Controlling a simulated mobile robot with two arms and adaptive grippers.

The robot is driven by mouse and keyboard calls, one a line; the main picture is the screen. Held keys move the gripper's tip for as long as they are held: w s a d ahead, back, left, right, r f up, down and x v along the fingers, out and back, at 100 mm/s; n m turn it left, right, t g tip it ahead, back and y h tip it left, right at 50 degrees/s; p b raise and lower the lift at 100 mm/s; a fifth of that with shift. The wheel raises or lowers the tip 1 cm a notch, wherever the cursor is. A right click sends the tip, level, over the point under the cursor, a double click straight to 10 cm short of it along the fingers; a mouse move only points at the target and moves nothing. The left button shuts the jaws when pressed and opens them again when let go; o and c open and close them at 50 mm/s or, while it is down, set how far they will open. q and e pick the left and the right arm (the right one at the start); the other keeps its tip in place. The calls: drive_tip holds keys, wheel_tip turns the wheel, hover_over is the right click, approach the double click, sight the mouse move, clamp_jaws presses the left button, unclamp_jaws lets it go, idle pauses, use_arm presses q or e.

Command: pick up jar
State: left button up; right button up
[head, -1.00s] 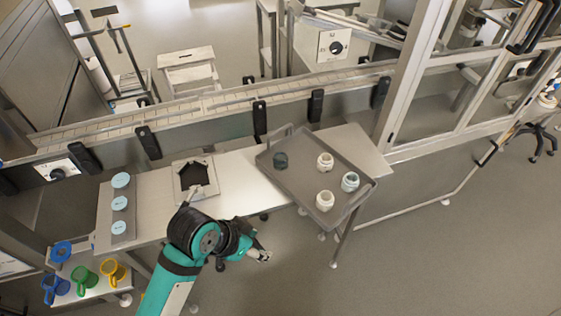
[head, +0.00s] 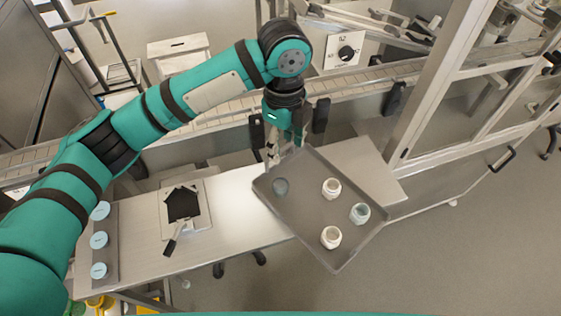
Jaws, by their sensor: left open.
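Several small jars stand on a grey tray (head: 305,222) on the metal table. A white jar (head: 331,188) is at the back middle, another white jar (head: 330,237) is at the front, and a white jar with a bluish-green top (head: 360,213) is at the right. My right gripper is not in view.
A light square board with a black patch (head: 183,203) and a dark-handled tool (head: 176,240) lie left of the tray. Pale blue lids (head: 99,241) sit on a grey strip at the left. A conveyor (head: 222,108) runs behind the table.

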use_arm(q)
drive_tip(key=w, duration=0.1)
drive_tip(key=p, duration=0.2)
hover_over(280, 185)
drive_tip(key=f, duration=0.4)
drive_tip(key=s+f, duration=0.1)
drive_tip(key=f, duration=0.2)
drive_tip(key=shift+d, duration=0.3)
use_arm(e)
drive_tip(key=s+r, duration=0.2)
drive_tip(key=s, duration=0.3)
use_arm(q)
drive_tip(key=f, duration=0.3)
drive_tip(key=shift+w+p, duration=0.3)
drive_tip(key=shift+w, duration=0.1)
drive_tip(key=shift+f, duration=0.55)
drive_tip(key=shift+s+f, duration=0.1)
drive_tip(key=shift+f, duration=0.1)
drive_tip(key=f, duration=0.1)
drive_tip(key=f+p, duration=0.1)
drive_tip(key=f, duration=0.1)
drive_tip(key=f+p, duration=0.1)
drive_tip(key=shift+w+a+f, duration=0.25)
drive_tip(key=shift+f, duration=0.2)
drive_tip(key=c, duration=0.6)
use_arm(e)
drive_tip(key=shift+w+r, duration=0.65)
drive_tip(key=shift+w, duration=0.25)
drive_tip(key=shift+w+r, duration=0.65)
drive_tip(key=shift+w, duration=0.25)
